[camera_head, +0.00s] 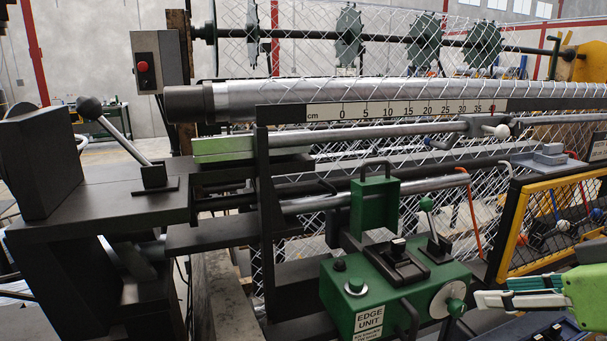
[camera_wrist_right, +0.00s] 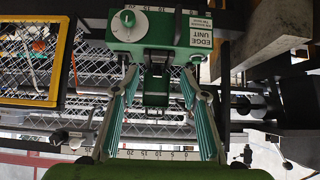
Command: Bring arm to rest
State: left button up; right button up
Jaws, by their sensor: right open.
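My right gripper (camera_head: 490,293) is at the lower right of the head view, pointing left, with teal pads on its fingers and a bright green body. It is open and nothing shows between the fingers. My left gripper is in neither view.
The chain-link machine has a long steel roller (camera_head: 330,95) and a cm scale (camera_head: 385,110). A yellow-framed mesh guard (camera_head: 505,235) stands close above my right gripper.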

jog(key=w+a+f+g, duration=0.1)
jog(key=a+f, duration=0.1)
jog(key=f, duration=0.9)
jog(key=w+a+f+g, duration=0.1)
jog(key=a+f, duration=0.1)
jog(key=f, duration=0.9)
jog(key=s+a+f+m+g+h, duration=0.1)
jog(key=s+a+f+g, duration=0.1)
jog(key=s+f, duration=0.7)
jog(key=s+a+f+m+g+h, duration=0.1)
jog(key=s+a+f+g+h, duration=0.15)
jog(key=s+f, duration=0.65)
notch_tip(320, 180, down, 23)
jog(key=s+d+f+g, duration=0.2)
jog(key=s+f, duration=1.6)
jog(key=f, duration=0.2)
jog(key=shift+s+d+f+n, duration=0.25)
jog(key=shift+s+d+n, duration=0.05)
jog(key=shift+d, duration=0.1)
